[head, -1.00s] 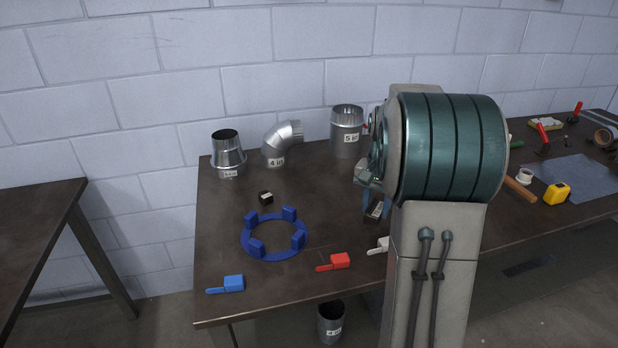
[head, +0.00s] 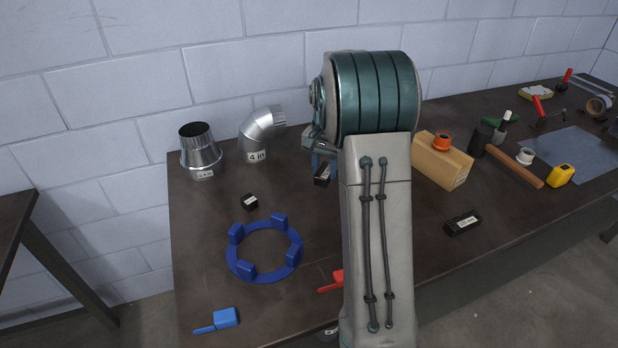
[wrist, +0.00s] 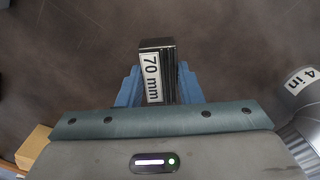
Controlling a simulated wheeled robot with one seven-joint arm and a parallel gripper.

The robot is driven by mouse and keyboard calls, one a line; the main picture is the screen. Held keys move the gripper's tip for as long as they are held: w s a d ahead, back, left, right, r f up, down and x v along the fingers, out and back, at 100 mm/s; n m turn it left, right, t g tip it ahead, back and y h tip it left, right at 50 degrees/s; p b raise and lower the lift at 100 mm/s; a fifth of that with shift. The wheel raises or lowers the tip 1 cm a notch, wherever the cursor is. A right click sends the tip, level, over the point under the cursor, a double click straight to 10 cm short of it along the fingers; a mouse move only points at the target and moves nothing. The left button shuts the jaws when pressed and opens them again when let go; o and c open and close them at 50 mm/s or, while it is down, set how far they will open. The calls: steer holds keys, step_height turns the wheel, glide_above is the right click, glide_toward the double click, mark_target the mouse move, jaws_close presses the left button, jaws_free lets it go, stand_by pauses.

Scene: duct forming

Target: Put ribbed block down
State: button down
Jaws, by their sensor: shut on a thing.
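The ribbed block (wrist: 158,72) is black with a "70 mm" label and fine ridges along one side. In the wrist view it sits between the two blue fingers of my gripper (wrist: 153,86), which is shut on it. In the head view the block (head: 322,174) shows below my gripper (head: 318,160), just left of my arm. It is over the brown table (head: 200,260), right of the small black block and behind the blue ring. I cannot tell whether its underside touches the table. My arm hides part of the table behind it.
A blue ring with raised blocks (head: 264,250), a small black block (head: 249,202), a metal reducer (head: 201,152) and a "4 in" elbow (head: 262,132) stand nearby. A cardboard box (head: 442,162) and black block (head: 462,222) lie right.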

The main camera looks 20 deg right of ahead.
steer(key=w+f, duration=0.1)
steer(key=w+a+f, duration=0.1)
steer(key=w, duration=0.1)
steer(key=w+a+f, duration=0.1)
steer(key=shift+w+p, duration=0.35)
steer(key=shift+p, duration=0.05)
steer(key=shift+f+p, duration=0.3)
steer(key=shift+f, duration=1.7)
steer(key=shift+f, duration=0.15)
steer(key=c, duration=1)
jaws_free()
